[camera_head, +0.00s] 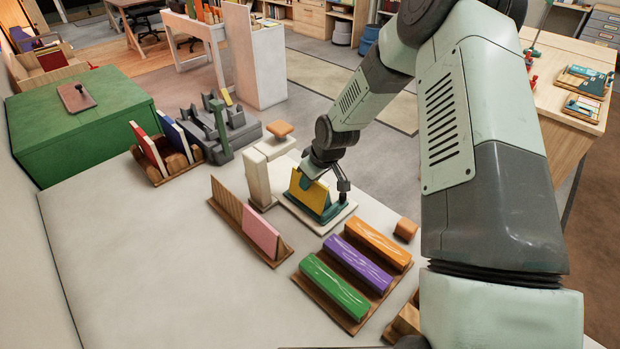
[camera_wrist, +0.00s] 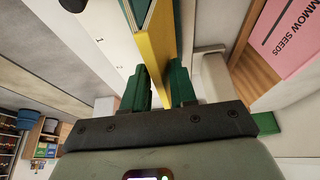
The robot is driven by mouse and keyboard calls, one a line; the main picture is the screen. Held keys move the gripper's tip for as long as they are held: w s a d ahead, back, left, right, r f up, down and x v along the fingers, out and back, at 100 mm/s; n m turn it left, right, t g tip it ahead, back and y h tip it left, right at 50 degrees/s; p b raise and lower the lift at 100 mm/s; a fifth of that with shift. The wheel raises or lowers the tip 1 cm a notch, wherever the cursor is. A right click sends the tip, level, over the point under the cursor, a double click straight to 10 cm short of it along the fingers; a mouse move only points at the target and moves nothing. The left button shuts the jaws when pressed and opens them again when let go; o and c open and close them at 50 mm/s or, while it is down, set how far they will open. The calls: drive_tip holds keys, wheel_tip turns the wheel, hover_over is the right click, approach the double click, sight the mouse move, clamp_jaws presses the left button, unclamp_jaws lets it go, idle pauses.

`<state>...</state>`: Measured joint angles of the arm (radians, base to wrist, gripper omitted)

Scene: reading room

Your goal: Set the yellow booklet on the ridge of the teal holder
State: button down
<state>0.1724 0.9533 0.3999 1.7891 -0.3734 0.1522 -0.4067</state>
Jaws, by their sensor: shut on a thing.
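The yellow booklet (camera_head: 309,191) stands tilted at the teal holder (camera_head: 327,214), which sits on a pale board near the table's far right edge. My gripper (camera_head: 324,181) is above the holder, shut on the booklet. In the wrist view the yellow booklet (camera_wrist: 155,45) runs upright between the two green fingers (camera_wrist: 160,85) of my gripper. A teal part (camera_wrist: 139,10) lies close against its left side there; I cannot tell whether the booklet rests on the ridge, as its lower edge is partly hidden.
A pink booklet (camera_head: 261,232) leans in a wooden holder left of the teal one. A white block (camera_head: 259,181) stands close behind. Green, purple (camera_head: 357,263) and orange bars lie in front on a wooden tray. Red and blue booklets (camera_head: 177,137) stand at the back left.

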idle(0.6)
drive_tip(key=c, duration=0.8)
unclamp_jaws()
drive_tip(key=shift+r, duration=4.45)
drive_tip(key=shift+r, duration=0.1)
